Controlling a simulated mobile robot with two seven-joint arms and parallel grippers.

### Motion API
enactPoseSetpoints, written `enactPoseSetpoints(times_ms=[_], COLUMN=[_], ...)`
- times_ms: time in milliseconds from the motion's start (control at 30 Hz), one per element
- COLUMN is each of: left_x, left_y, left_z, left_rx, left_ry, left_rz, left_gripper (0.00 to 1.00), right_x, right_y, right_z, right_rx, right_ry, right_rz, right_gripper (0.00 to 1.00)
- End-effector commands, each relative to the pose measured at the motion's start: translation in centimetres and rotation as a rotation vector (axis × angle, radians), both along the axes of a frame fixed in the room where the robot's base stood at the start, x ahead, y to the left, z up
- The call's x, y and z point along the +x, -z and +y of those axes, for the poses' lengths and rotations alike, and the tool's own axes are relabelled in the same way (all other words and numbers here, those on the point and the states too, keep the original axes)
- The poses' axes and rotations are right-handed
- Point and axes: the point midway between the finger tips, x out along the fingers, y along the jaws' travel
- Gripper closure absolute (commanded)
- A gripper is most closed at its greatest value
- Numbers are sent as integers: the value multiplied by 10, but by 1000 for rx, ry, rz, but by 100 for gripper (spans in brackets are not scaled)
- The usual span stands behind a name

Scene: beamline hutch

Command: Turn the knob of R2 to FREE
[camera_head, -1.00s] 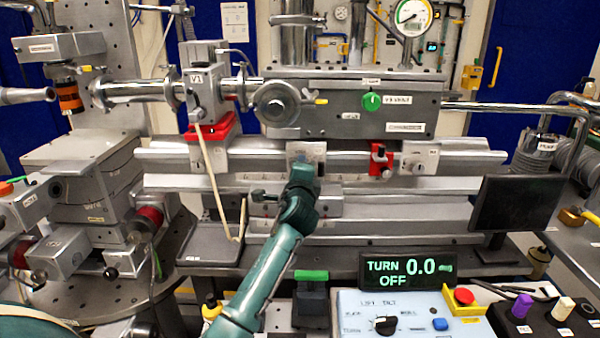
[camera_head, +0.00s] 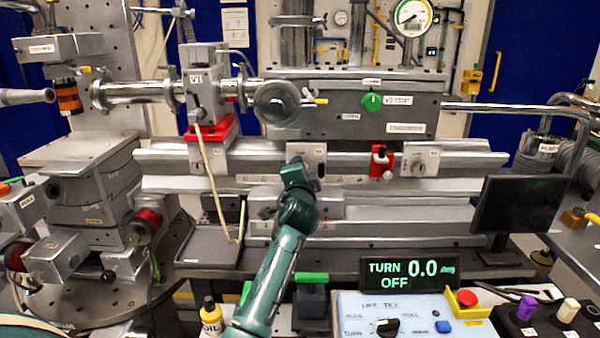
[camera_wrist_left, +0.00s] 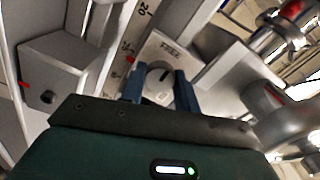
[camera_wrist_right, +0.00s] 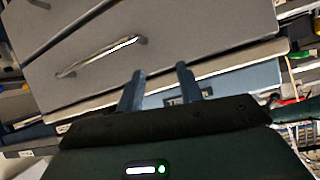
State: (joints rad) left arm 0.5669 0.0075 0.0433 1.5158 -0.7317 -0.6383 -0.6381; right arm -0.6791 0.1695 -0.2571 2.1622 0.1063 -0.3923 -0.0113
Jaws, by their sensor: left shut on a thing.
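A grey block (camera_head: 320,155) sits on the long rail in the head view, behind my left gripper (camera_head: 296,170). In the left wrist view, a round pale knob (camera_wrist_left: 158,83) is on a plate with the label FREE (camera_wrist_left: 170,50). A dark pointer line on the knob points up and right in that view. My left gripper (camera_wrist_left: 158,92) has a finger on each side of the knob and is shut on it. I cannot read an R2 label. My right gripper (camera_wrist_right: 160,88) is open and empty in the right wrist view.
A red clamp (camera_head: 381,162) and another grey block with a knob (camera_head: 418,162) sit further right on the rail. A handwheel (camera_head: 277,104) is above. The display (camera_head: 408,270) reads TURN 0.0, OFF. A control box (camera_head: 410,312) and monitor (camera_head: 518,212) stand in front.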

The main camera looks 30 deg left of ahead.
Motion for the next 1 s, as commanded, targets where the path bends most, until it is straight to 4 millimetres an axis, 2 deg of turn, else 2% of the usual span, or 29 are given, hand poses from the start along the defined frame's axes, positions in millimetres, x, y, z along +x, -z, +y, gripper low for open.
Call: enactPoseSetpoints(times_ms=[333,367,600,867,1000], left_x=[0,0,0,-1,-10], left_y=[0,0,0,0,0], left_z=[0,0,0,0,-5], left_rx=[-6,-6,-4,-3,-3], left_ry=[-1,-1,0,0,1], left_rz=[-2,-2,-2,-1,-2], left_gripper=[92,66,47,47,47], right_x=[0,0,0,-1,-1], right_y=[0,0,0,0,0], right_z=[0,0,0,0,0], right_rx=[-2,-2,-2,-2,-2], right_ry=[-1,-1,-2,-2,-2], right_rz=[0,0,0,0,0], right_gripper=[64,64,64,64,64])
